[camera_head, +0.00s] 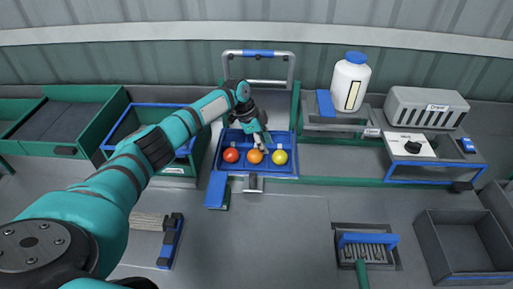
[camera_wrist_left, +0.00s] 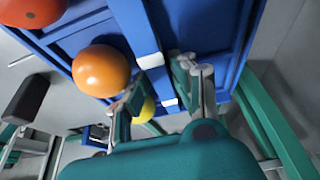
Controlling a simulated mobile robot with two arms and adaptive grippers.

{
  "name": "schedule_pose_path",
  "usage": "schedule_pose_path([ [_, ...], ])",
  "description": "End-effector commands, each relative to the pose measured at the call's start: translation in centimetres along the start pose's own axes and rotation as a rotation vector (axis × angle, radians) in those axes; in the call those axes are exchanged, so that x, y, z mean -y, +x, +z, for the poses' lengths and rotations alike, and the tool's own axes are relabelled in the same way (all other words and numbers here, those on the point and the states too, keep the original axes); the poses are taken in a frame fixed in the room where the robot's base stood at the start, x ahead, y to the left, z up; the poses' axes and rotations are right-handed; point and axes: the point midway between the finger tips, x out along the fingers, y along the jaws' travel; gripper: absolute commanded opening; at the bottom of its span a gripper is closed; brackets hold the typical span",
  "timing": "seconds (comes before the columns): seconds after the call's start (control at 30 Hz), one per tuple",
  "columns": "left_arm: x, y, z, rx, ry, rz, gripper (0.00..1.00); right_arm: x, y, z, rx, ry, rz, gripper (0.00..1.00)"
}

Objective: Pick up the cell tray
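The blue cell tray (camera_head: 288,168) sits at the middle of the green-edged bench with a red tomato (camera_head: 231,155), an orange tomato (camera_head: 254,157) and a yellow tomato (camera_head: 280,157) along its front. My left gripper (camera_head: 262,146) reaches down over the tray, behind the orange and yellow tomatoes. In the left wrist view the tray (camera_wrist_left: 190,30) fills the upper middle, and the fingers of the left gripper (camera_wrist_left: 162,98) are spread apart with nothing clearly held between them. Whether a finger touches the tray I cannot tell. My right gripper is out of view.
A metal frame with a blue grip (camera_head: 258,53) stands behind the tray. A blue-rimmed bin (camera_head: 178,171) is on the left. A brush (camera_head: 367,240) lies at front right.

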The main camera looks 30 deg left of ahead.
Motion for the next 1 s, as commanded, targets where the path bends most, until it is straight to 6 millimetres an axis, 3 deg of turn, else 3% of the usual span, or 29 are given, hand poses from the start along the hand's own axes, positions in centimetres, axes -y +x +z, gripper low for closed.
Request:
schedule_pose_path([
  [0.47, 0.00, 0.24, 0.11, 0.000, 0.000, 0.000, 0.25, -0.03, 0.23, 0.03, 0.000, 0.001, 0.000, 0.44],
  [0.67, -0.01, 0.20, 0.11, 0.000, 0.000, 0.000, 0.01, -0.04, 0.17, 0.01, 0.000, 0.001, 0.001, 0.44],
  [1.0, 0.02, -0.06, 0.00, 0.000, 0.000, 0.000, 0.00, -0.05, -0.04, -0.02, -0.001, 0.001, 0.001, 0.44],
])
